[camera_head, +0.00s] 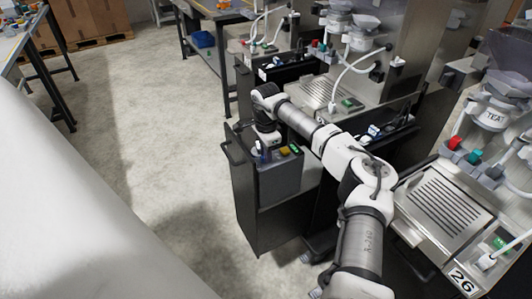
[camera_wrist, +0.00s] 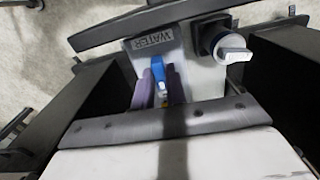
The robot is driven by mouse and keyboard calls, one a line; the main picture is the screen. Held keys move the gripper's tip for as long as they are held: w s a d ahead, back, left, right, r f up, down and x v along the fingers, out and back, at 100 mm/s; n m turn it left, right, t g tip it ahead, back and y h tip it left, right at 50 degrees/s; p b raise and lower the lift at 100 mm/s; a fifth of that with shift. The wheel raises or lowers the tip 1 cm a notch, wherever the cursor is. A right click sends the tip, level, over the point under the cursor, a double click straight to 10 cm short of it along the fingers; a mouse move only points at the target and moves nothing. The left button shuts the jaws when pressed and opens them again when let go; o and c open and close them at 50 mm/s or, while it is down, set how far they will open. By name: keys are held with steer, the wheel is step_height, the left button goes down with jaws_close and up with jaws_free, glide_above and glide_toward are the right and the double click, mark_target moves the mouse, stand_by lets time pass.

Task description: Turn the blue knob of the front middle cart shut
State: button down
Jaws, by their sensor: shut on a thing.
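The black cart (camera_head: 243,192) stands in the middle of the head view, with a grey box on top. My arm reaches over it from the right. My gripper (camera_head: 262,155) points down at the box's far left corner; its fingers are hard to see there. In the wrist view, the blue knob (camera_wrist: 158,72) sits just below a WATER label (camera_wrist: 152,41). My gripper (camera_wrist: 159,88) has one purple-grey finger on each side of the knob, closed on it. The knob's lower part is hidden between the fingers.
A white-handled black valve (camera_wrist: 228,48) sits right of the knob, and a black cart handle bar (camera_wrist: 150,22) crosses above. Dispenser machines line the right. The floor at left is clear.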

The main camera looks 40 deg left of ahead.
steer(key=m+b, duration=0.1)
steer(key=m, duration=0.7)
steer(key=shift+m+b, duration=0.4)
steer(key=m, duration=0.4)
steer(key=shift+m, duration=0.3)
steer(key=shift+m+b, duration=0.45)
steer(key=shift+m, duration=1.75)
steer(key=c, duration=1.4)
jaws_free()
steer(key=shift+c, duration=0.2)
steer(key=shift+r, duration=0.1)
